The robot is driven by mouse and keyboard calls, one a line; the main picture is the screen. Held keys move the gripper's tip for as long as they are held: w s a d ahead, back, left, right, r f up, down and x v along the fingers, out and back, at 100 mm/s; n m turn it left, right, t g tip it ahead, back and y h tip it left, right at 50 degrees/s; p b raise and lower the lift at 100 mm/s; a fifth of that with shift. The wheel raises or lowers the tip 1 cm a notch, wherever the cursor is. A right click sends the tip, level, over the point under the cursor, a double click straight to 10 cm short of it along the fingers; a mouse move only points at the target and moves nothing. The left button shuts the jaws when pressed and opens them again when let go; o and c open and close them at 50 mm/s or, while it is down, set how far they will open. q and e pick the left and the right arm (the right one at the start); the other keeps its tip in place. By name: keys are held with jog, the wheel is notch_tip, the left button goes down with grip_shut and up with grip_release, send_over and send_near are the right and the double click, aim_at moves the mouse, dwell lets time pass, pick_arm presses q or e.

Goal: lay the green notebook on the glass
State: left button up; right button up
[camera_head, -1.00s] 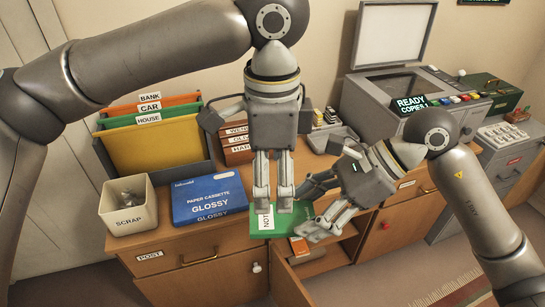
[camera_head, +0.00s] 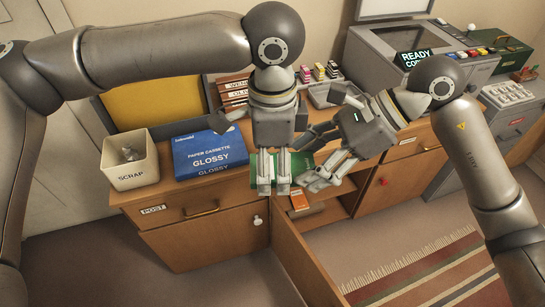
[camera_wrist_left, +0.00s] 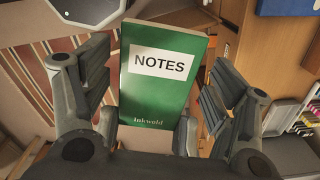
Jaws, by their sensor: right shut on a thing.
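The green notebook (camera_head: 301,164) is over the desk's front edge, partly hidden by my grippers. The left wrist view shows its cover (camera_wrist_left: 155,95) with a white NOTES label. My right gripper (camera_head: 311,162) is shut on the notebook from the right. My left gripper (camera_head: 273,187) points down at the notebook's left part. Its fingers appear apart on either side of the notebook in the wrist view (camera_wrist_left: 160,95). The copier (camera_head: 380,60) stands at the back right with its lid (camera_head: 395,8) raised. Its glass (camera_head: 400,36) is small and dark here.
Below, a cabinet door (camera_head: 300,262) stands open, and an orange box (camera_head: 299,200) lies on the shelf. A striped rug (camera_head: 430,275) covers floor at right.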

pick_arm(q)
jog(key=c, duration=0.7)
jog(key=shift+c, duration=0.6)
pick_arm(e)
jog(key=o, duration=1.1)
